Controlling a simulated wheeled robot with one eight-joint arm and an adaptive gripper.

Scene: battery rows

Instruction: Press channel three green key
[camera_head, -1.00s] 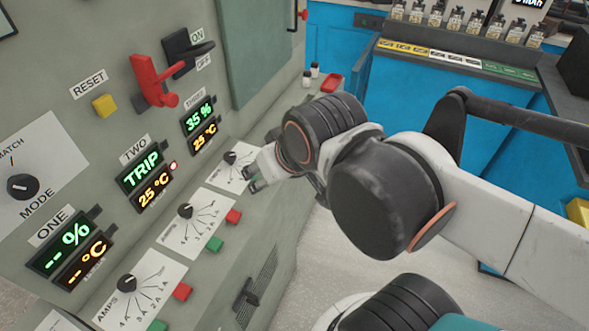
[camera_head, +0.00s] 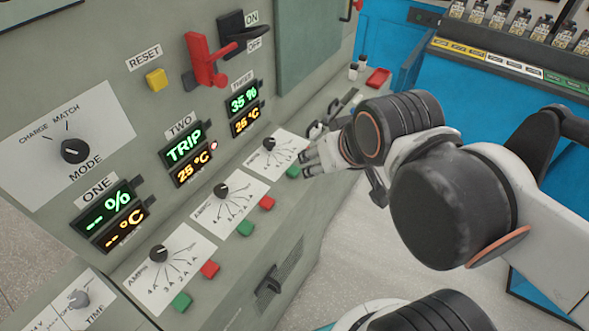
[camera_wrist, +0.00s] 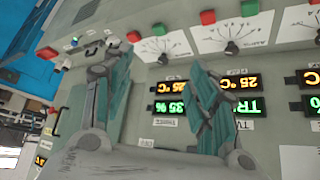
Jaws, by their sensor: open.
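The channel three green key (camera_head: 292,172) is a small square button on the ledge below the channel three dial (camera_head: 268,143). It shows in the head view just left of my gripper (camera_head: 307,160). My gripper is open and empty, with its fingertips close to the key; contact cannot be told. The channel three red key is hidden by my gripper in the head view. In the wrist view, where the panel looks upside down, my spread fingers (camera_wrist: 158,72) flank the channel three dial plate (camera_wrist: 155,48), and a red key (camera_wrist: 134,36) shows above them.
The channel two green key (camera_head: 245,229) and red key (camera_head: 267,203) lie nearby to the left. The three display (camera_head: 243,100) reads 35 % and 25 °C; two reads TRIP. A red lever (camera_head: 205,62) sticks out above. Blue cabinets (camera_head: 470,120) stand behind.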

